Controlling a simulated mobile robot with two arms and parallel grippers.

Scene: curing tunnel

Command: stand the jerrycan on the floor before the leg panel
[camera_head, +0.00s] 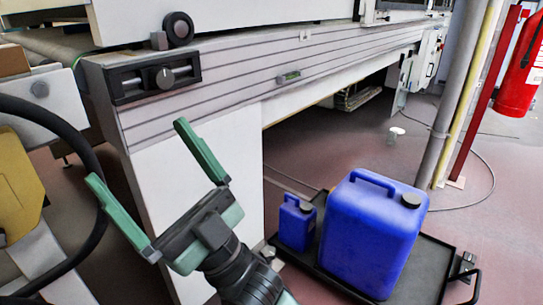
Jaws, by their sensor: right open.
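A large blue jerrycan (370,232) with a moulded handle and black cap stands upright on a low black tray (438,262). A smaller blue can (297,223) with a black cap stands to its left on the same tray. The white leg panel (205,170) is below the striped machine front. My right gripper (136,151), with green fingers, is open and empty. In the picture it overlaps the leg panel, left of and apart from both cans. It hides the panel's lower part and the floor before it. My left gripper is not in view.
The tray has a black handle (465,285) at its right end. A grey pipe (455,100) and a red fire extinguisher (521,65) stand at the right. A cable lies on the floor. A black hose (95,165) curves at the left. Floor shows under the machine.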

